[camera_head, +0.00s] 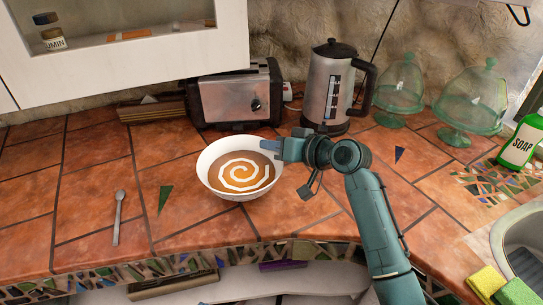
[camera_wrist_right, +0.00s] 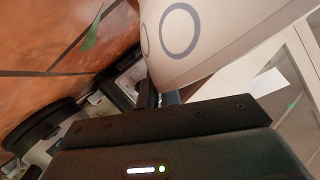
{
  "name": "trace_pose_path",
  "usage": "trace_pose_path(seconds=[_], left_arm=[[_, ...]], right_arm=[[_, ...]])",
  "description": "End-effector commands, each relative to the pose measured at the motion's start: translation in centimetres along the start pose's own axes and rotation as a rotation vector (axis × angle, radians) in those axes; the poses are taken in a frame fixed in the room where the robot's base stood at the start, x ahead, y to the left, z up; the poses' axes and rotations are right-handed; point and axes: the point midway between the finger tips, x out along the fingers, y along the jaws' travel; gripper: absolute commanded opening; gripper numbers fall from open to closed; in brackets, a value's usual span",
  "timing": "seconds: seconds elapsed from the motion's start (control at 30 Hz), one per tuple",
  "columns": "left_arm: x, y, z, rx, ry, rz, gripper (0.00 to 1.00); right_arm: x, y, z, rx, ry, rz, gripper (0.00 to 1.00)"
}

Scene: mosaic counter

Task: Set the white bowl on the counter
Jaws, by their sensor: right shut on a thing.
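The white bowl (camera_head: 213,181) is over the middle of the tiled counter (camera_head: 92,194), in front of the toaster. It looks upright and has an orange-brown inside with a white spiral. My right gripper (camera_head: 272,146) is shut on its right rim. In the right wrist view the bowl's pale outer side (camera_wrist_right: 212,25), with grey rings, fills the upper middle, beyond the dark gripper body. I cannot tell whether the bowl's base touches the counter. My left gripper is not in view.
A toaster (camera_head: 236,95) and kettle (camera_head: 330,85) stand behind the bowl. Glass domed stands (camera_head: 470,105), a green soap bottle (camera_head: 522,142) and sponges (camera_head: 488,283) are at right. A spoon (camera_head: 118,215) lies left; the counter around it is mostly clear.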

Motion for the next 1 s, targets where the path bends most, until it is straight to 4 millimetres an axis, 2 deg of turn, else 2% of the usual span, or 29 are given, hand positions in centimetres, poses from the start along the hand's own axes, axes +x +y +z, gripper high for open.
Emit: trace_pose_path(seconds=[0.2, 0.53, 0.6, 0.83, 1.0], left_arm=[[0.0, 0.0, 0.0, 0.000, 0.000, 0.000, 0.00], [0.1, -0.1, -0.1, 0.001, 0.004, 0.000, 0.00], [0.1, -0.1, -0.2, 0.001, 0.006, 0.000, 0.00], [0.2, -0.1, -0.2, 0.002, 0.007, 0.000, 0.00], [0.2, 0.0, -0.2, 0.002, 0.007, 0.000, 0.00]], right_arm=[[0.9, 1.2, 2.1, 0.004, 0.003, -0.003, 0.00], [1.0, 1.4, 2.3, 0.002, 0.005, -0.003, 0.00], [1.0, 1.5, 2.6, 0.000, -0.002, 0.001, 0.09], [1.0, 1.5, 2.6, 0.000, -0.002, 0.001, 0.28], [1.0, 1.5, 2.6, 0.000, -0.002, 0.001, 0.28]])
